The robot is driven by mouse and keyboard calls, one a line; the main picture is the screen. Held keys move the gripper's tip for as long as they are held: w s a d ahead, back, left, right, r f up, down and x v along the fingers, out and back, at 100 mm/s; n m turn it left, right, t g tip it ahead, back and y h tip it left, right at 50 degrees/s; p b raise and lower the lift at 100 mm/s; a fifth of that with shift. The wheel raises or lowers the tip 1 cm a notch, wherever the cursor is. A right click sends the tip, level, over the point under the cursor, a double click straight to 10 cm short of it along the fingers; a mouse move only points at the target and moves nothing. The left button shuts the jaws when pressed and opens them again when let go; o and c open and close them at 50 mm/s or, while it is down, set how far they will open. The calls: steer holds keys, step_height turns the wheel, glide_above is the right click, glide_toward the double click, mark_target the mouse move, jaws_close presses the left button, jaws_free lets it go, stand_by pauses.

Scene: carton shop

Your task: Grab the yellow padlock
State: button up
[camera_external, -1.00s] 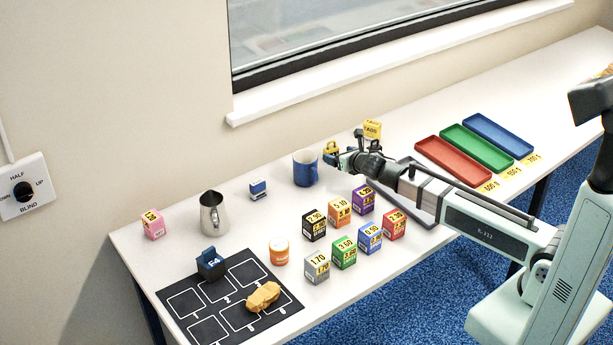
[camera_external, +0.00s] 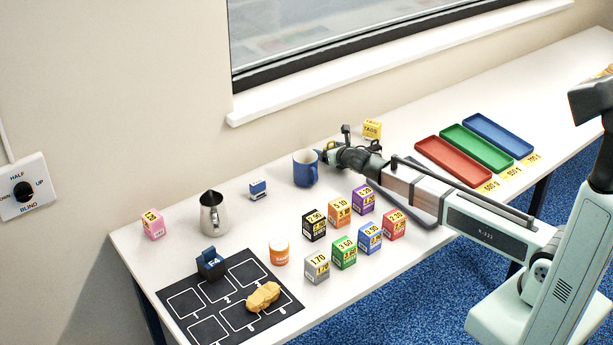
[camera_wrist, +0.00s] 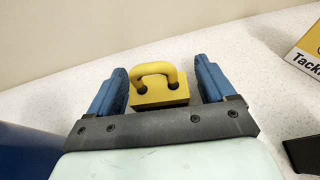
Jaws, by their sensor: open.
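The yellow padlock (camera_wrist: 160,92) stands on the white table in the wrist view, its curved shackle up. My gripper (camera_wrist: 163,82) is open, with one blue finger on each side of the padlock. A gap shows between the padlock and each finger, and I see no contact. In the external view my gripper (camera_external: 323,155) is low over the table by the wall, right beside the blue mug. The padlock is hidden behind my gripper there.
The blue mug (camera_external: 305,169) is close on the left, also at the wrist view's left edge (camera_wrist: 25,150). A yellow tack box (camera_external: 372,129) stands to the right. Several coloured cartons (camera_external: 339,213) stand in front. Red, green and blue trays (camera_external: 452,160) lie farther right.

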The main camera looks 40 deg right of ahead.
steer(key=shift+c, duration=0.4)
steer(key=c, duration=1.2)
